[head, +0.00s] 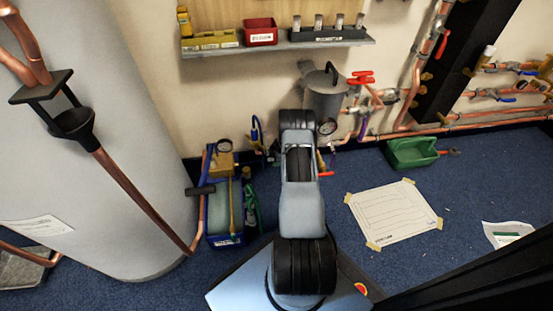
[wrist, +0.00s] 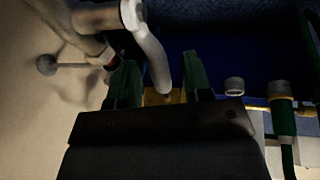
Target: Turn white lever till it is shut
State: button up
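The white lever (wrist: 153,58) shows in the wrist view as a pale, bent handle. It runs down from a rounded pipe fitting (wrist: 131,14) at the top. My gripper (wrist: 160,80) has two green fingers standing apart, one on each side of the lever's lower end. Dark gaps show between the lever and both fingers, so it does not look clamped. Depth and contact are hard to judge in the dim light. In the head view my arm hides the gripper, and I cannot make out the white lever there.
Copper pipes with red and blue handles (head: 362,78) line the wall. A grey canister (head: 325,95) stands behind my arm. A blue crate (head: 226,222) and a large grey cylinder (head: 85,185) are at left. A green tray (head: 411,153) lies right; blue carpet (head: 468,188) there is partly clear.

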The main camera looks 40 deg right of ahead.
jog(key=shift+r, duration=0.5)
notch_tip(320, 180, up, 3)
jog(key=shift+p, duration=0.9)
jog(key=s+a+r+p, duration=0.2)
jog(key=s+a+r, duration=0.5)
jog(key=s, duration=0.5)
notch_tip(320, 180, up, 2)
jog(key=shift+a+p, duration=0.2)
jog(key=shift+p, duration=0.1)
jog(key=shift+w, duration=0.1)
